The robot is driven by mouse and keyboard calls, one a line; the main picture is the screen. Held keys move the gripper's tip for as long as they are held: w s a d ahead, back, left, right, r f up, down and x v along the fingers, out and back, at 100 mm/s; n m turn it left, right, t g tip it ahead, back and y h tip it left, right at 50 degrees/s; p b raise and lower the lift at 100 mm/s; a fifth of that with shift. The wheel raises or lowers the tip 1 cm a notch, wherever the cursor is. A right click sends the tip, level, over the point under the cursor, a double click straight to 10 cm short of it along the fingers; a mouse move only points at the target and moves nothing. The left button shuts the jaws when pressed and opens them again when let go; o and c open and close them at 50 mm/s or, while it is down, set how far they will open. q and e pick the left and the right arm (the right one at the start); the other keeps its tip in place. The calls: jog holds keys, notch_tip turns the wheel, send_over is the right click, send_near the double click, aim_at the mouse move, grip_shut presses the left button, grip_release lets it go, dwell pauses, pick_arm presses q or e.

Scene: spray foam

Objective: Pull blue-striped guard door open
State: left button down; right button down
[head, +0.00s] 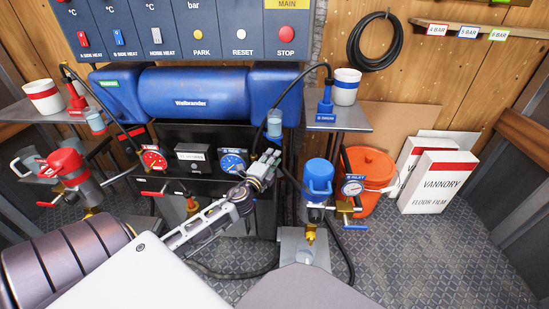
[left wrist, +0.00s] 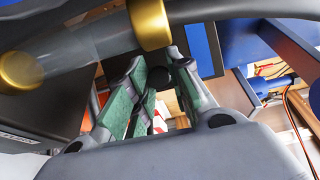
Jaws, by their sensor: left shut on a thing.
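My left gripper (head: 267,160) reaches up to the front of the black machine housing, just right of the blue gauge (head: 234,161). In the left wrist view its green-padded fingers (left wrist: 158,85) are closed around a dark, round bar-like piece (left wrist: 158,77), which looks like a handle. A dark panel (head: 265,215) shows below and behind the gripper; it may be the guard door. How far the door is open cannot be told. My right gripper is out of view.
A blue tank (head: 190,92) lies above the housing, under a control panel (head: 190,40). A blue-capped pump (head: 318,178) and an orange bucket (head: 370,165) stand right of the gripper. Black hoses hang close by. The floor (head: 440,255) at right is clear.

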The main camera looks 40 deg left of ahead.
pick_arm(q)
jog(key=shift+s+a+m+h, duration=0.3)
jog(key=shift+s+m+h, duration=0.1)
jog(key=shift+h, duration=0.2)
jog(key=c, duration=1.3)
grip_release()
jog(key=shift+o, duration=0.2)
jog(key=shift+s, duration=0.15)
jog(key=s+d, duration=0.1)
jog(key=s, duration=1)
jog(key=shift+s+d, duration=0.2)
jog(key=shift+s, duration=0.1)
jog(key=shift+n, duration=0.3)
